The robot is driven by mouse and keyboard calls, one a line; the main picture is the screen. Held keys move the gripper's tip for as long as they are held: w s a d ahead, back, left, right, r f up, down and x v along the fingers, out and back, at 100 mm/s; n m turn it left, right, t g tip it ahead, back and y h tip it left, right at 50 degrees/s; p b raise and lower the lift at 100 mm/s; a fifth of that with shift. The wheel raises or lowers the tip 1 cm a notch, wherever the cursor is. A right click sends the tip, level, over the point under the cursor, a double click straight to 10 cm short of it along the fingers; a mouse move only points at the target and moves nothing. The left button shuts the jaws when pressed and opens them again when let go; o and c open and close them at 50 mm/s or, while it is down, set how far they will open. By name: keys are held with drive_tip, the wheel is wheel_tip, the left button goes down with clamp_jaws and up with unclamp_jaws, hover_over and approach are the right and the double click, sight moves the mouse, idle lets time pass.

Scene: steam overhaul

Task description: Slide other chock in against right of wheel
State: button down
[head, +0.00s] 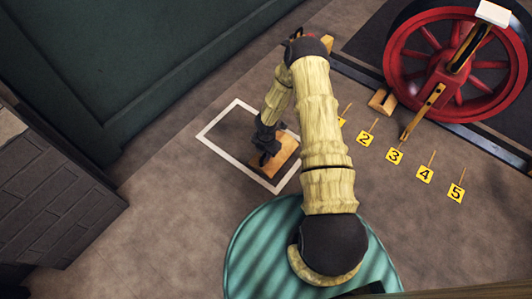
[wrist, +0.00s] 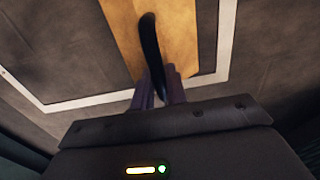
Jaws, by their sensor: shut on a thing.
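A wooden chock (head: 284,152) lies on the floor inside a white painted rectangle (head: 225,150). My gripper (head: 266,152) is at this chock. In the wrist view, my gripper's fingers (wrist: 158,90) are shut on the black handle (wrist: 150,45) on top of the wooden chock (wrist: 178,30). The red spoked wheel (head: 408,75) stands on a rail at the upper right of the head view. Another wooden chock (head: 382,102) sits at the wheel's lower left.
Yellow number markers with pegs, such as 3 (head: 394,156) and 5 (head: 456,193), stand in a row on the floor before the wheel. A dark rail (head: 480,140) runs under the wheel. A green wall (head: 120,70) and a brick block (head: 55,205) are at left.

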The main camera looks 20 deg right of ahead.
drive_tip(key=shift+r, duration=0.15)
drive_tip(key=shift+r+p, duration=1.35)
drive_tip(key=shift+r, duration=0.05)
drive_tip(key=shift+r, duration=0.1)
wheel_tip(320, 180, up, 39)
drive_tip(key=w+a+m+p, duration=0.1)
drive_tip(key=m+p, duration=1.5)
drive_tip(key=m, duration=0.9)
drive_tip(key=shift+w+a+r+p, duration=0.15)
drive_tip(key=shift+w+p, duration=0.05)
drive_tip(key=shift+p, duration=0.1)
drive_tip(key=shift+w, duration=0.1)
